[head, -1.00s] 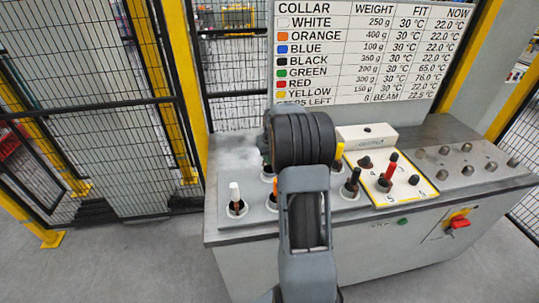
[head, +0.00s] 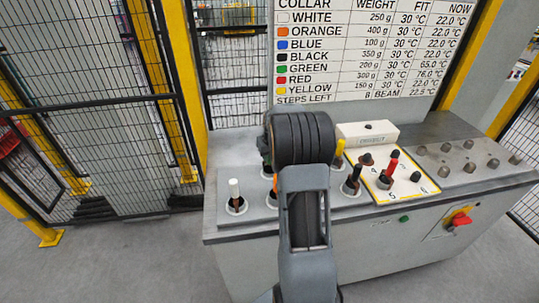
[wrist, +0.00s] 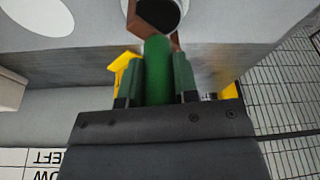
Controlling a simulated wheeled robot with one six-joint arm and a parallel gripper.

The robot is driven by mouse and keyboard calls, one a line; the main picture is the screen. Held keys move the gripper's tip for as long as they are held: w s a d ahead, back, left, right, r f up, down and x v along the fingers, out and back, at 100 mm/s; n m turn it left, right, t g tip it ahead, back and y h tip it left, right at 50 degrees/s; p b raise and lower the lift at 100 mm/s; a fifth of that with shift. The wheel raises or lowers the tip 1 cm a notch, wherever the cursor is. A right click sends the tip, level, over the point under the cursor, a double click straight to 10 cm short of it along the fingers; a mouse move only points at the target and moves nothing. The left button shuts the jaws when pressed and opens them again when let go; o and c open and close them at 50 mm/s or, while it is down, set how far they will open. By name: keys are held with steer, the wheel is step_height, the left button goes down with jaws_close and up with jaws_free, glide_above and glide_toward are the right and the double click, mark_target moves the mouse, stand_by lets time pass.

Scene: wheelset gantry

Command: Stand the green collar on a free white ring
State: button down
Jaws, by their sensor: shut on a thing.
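My gripper (wrist: 157,80) is shut on the green collar (wrist: 157,70), which stands between its two fingers in the wrist view. Beyond the collar is a brown part around a dark round opening (wrist: 158,12); I cannot tell whether the collar touches it. A bare white disc (wrist: 35,15), perhaps a free white ring, lies at the upper left of the wrist view. In the head view my arm hides most of the gripper, and only a bit of green (head: 266,160) shows beside it.
An orange collar (head: 275,190), a yellow collar (head: 340,148) and a black collar (head: 354,176) stand close around my arm. A red collar (head: 391,166) stands on a yellow-edged plate (head: 412,188). A white box (head: 368,134) is behind. Dark pegs (head: 468,169) stand at the right.

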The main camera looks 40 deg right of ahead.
steer(key=c, duration=0.8)
jaws_free()
steer(key=b+v, duration=0.1)
steer(key=v, duration=1.3)
steer(key=shift+w, duration=0.1)
